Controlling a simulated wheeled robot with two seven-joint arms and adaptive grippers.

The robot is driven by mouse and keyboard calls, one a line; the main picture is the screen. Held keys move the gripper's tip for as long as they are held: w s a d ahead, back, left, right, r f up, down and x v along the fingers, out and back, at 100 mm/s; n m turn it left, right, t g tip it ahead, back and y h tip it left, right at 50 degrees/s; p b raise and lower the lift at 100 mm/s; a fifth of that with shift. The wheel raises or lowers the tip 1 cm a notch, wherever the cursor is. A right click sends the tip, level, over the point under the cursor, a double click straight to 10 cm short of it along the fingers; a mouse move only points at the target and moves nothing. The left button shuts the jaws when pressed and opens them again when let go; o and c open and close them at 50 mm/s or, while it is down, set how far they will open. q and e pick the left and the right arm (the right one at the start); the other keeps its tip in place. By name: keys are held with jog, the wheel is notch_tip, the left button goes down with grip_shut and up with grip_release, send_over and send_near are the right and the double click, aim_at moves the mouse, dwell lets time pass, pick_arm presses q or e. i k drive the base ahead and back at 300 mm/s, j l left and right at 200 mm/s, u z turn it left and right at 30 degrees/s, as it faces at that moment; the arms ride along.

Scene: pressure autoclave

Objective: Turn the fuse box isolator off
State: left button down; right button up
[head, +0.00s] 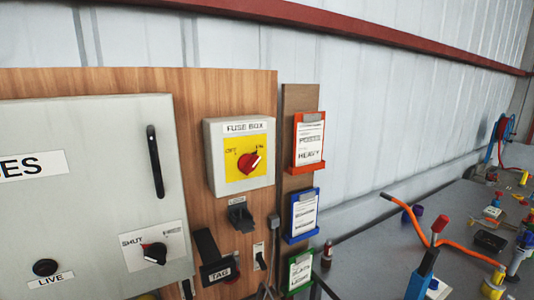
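The fuse box (213,150) is a pale grey box labelled "FUSE BOX" on the wooden board in the head view. Its red isolator knob (247,164) sits on a yellow plate (232,182) marked "OFF" at the left and "ON" at the upper right. The knob's pale pointer is turned to the upper right, towards "ON". Neither of my grippers shows in this view, and nothing touches the knob.
Left of it is a large grey cabinet (90,140) with a black handle (155,162) and a "SHUT" knob (155,252). Below hang a black lock (240,217) and tag holder (215,272). Clipboards (309,142) hang right; a cluttered grey bench (370,250) stands further right.

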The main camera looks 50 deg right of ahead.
aim_at(248, 162)
jog(key=z, duration=1.25)
